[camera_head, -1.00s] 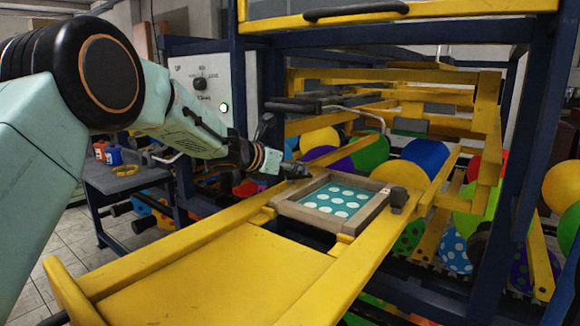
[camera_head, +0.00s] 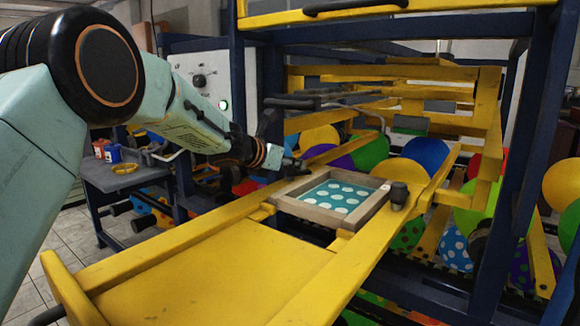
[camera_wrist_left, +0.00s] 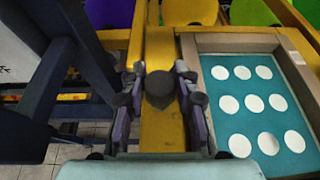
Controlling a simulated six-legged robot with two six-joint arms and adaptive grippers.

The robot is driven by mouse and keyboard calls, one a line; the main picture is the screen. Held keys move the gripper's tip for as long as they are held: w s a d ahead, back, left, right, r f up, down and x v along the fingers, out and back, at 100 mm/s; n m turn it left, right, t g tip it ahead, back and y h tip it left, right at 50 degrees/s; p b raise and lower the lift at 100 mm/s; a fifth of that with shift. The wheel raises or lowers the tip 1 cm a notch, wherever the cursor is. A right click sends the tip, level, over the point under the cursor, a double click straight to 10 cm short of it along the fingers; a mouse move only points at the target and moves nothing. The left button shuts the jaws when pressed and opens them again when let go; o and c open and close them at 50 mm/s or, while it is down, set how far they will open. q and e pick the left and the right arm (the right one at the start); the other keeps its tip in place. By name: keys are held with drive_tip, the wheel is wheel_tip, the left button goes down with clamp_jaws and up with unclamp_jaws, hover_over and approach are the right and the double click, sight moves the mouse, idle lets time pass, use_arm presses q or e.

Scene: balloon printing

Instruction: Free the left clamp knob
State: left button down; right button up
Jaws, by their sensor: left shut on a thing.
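My left gripper (camera_head: 291,166) is at the left side of the screen frame in the head view. In the left wrist view its two fingers (camera_wrist_left: 159,92) stand on either side of the dark, round-topped left clamp knob (camera_wrist_left: 160,88) on the yellow rail, and it is shut on the knob. The fingers hide most of this knob in the head view. The wooden screen frame (camera_head: 318,214), with white dots on a teal screen (camera_head: 335,197), lies just right of the gripper. The right clamp knob (camera_head: 399,193) stands at the frame's right side. My right gripper is not in view.
Yellow rails (camera_head: 180,238) carry the frame, with a yellow panel (camera_head: 215,275) in front. Dark blue posts (camera_head: 529,160) stand around the machine. A control box with a dial (camera_head: 199,83) is behind my arm. Colourful balloons (camera_head: 424,156) fill the space behind.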

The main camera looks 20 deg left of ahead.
use_arm(q)
drive_tip(key=shift+f+n+t+y+b, duration=0.2)
drive_tip(key=shift+n+t+y+b, duration=0.3)
drive_tip(key=shift+n+y+b, duration=1.8)
drive_tip(key=b, duration=0.2)
drive_tip(key=shift+m+b, duration=0.35)
drive_tip(key=shift+m, duration=0.05)
drive_tip(key=shift+r+n+y+b, duration=0.1)
drive_tip(key=shift+n+y+b, duration=0.2)
drive_tip(key=shift+n+y, duration=0.3)
drive_tip(key=shift+n+g+y, duration=0.3)
drive_tip(key=shift+n+y, duration=0.5)
drive_tip(key=shift+y, duration=0.1)
drive_tip(key=c, duration=1)
unclamp_jaws()
drive_tip(key=shift+r, duration=0.1)
drive_tip(key=shift+y, duration=0.3)
